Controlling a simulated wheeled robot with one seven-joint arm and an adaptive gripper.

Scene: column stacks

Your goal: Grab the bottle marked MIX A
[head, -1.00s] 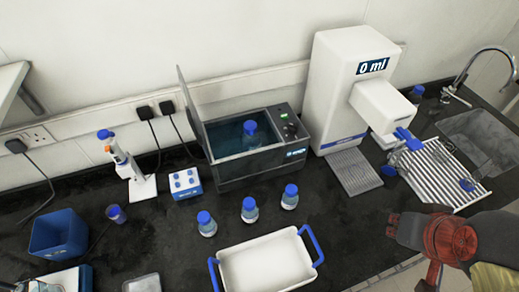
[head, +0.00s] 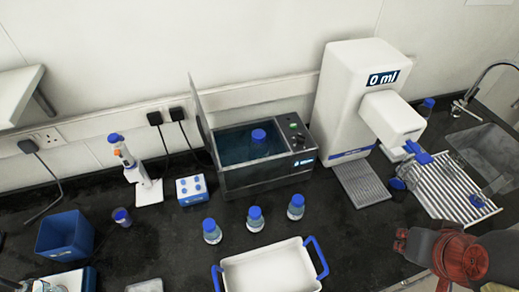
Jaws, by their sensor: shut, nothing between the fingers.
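Three clear bottles with blue caps stand upright in a row on the dark counter: the left one (head: 212,232), the middle one (head: 255,220) and the right one (head: 296,208). Another blue-capped bottle (head: 259,137) stands in the water bath (head: 262,180). A further one (head: 427,107) stands at the back, right of the dispenser. I cannot read a MIX A mark on any of them. My gripper (head: 400,240) is at the lower right, shut and empty, in front of the drip tray and well right of the row of bottles.
A white tray with blue handles (head: 270,279) sits close in front of the bottles. A white dispenser (head: 346,95) reading 0 ml, a ribbed drying rack (head: 440,187) and a sink (head: 488,150) fill the right. A blue bin (head: 65,236) and a pipette stand (head: 146,191) are left.

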